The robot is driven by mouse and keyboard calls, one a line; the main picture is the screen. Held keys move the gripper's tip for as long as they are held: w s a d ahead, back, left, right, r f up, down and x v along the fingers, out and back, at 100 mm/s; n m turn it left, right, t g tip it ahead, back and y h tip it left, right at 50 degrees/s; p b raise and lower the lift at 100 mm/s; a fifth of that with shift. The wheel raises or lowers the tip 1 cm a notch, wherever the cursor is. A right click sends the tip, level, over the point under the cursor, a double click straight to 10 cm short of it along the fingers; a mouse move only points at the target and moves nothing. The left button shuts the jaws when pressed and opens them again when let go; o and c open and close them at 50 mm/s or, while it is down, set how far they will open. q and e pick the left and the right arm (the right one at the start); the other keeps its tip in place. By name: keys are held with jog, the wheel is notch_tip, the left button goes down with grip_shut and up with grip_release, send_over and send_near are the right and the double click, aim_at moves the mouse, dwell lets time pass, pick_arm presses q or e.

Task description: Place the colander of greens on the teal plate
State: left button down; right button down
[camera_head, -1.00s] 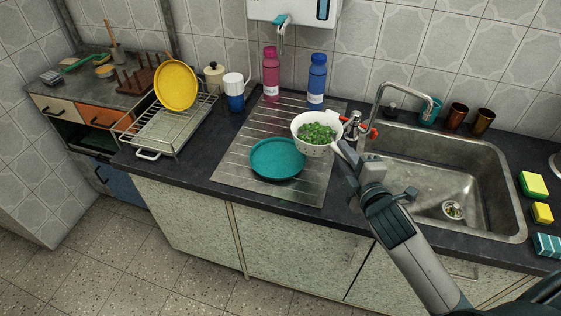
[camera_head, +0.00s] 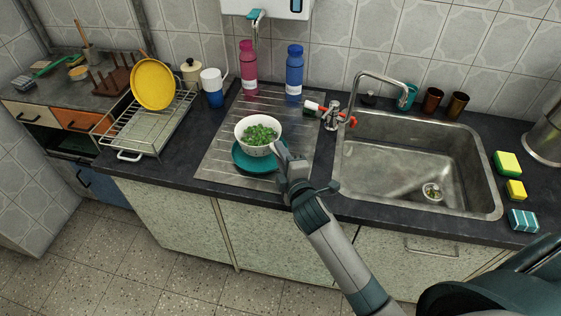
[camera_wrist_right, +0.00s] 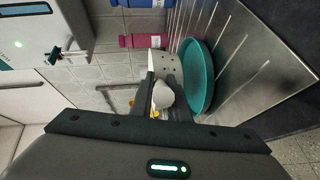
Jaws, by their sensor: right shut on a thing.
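The white colander (camera_head: 241,136) with leafy greens (camera_head: 260,134) is upright over the teal plate (camera_head: 241,166) and hides its back part. In the right wrist view the colander (camera_wrist_right: 171,66) is beside the plate's face (camera_wrist_right: 208,80), seen sideways. I cannot tell for sure whether they touch; the colander seems slightly above. My left gripper is out of view.
The plate lies on the ribbed steel drainboard (camera_head: 215,160). A pink bottle (camera_head: 249,68) and a blue bottle (camera_head: 294,74) stand behind. The sink (camera_head: 400,165) and tap (camera_head: 352,95) are at right. A dish rack (camera_head: 150,130) with a yellow plate (camera_head: 153,84) is at left.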

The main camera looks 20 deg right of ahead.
notch_tip(320, 180, down, 3)
jog(key=shift+f, duration=0.6)
dwell(0.3)
jog(key=c, duration=1.7)
grip_release()
jog(key=shift+s+p, duration=0.1)
jog(key=shift+p, duration=0.2)
